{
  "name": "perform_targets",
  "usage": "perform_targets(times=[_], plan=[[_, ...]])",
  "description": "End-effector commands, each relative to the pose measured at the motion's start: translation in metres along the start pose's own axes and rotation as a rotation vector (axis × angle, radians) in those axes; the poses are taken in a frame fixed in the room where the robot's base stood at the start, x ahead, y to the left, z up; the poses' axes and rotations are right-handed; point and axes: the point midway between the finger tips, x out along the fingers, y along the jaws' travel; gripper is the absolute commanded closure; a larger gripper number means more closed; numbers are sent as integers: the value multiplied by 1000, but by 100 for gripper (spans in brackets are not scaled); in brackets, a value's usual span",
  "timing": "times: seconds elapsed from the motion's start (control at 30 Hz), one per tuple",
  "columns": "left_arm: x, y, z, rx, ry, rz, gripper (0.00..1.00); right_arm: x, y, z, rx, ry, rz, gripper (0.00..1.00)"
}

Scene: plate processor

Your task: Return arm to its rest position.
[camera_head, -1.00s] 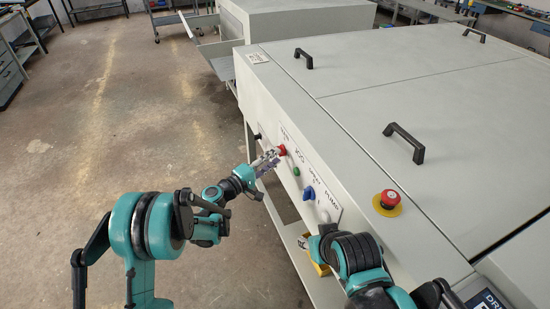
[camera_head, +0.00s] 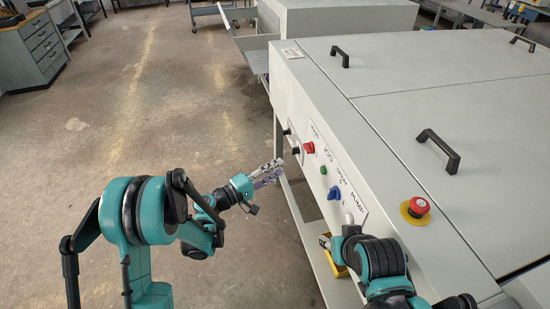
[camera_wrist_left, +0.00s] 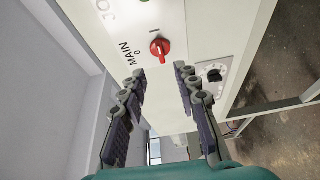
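My left gripper (camera_head: 268,174) is in front of the machine's control panel in the head view, just left of the red main switch (camera_head: 308,148) and apart from it. In the left wrist view its two fingers (camera_wrist_left: 163,85) stand apart with nothing between them. The red switch also shows beyond the fingertips in the left wrist view (camera_wrist_left: 160,47). My right arm (camera_head: 370,262) is at the lower right, beside the panel's near end. Its gripper is mostly hidden behind the arm, and I cannot tell its finger state.
The grey machine (camera_head: 440,110) fills the right side, with black lid handles and a red emergency button (camera_head: 418,207) on top. Open floor (camera_head: 150,110) lies to the left.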

Motion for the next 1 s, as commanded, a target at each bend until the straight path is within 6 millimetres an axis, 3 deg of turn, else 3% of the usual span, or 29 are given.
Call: perform_targets(times=[0.27,0.47,0.77,1.0], plan=[[-2,5,2,21,1,-30,69,0,0,0,0,0,0,60],[-24,26,15,151,3,-216,69,0,0,0,0,0,0,60],[-106,44,47,409,8,-593,69,0,0,0,0,0,0,60],[-200,42,76,612,12,-895,69,0,0,0,0,0,0,60]])
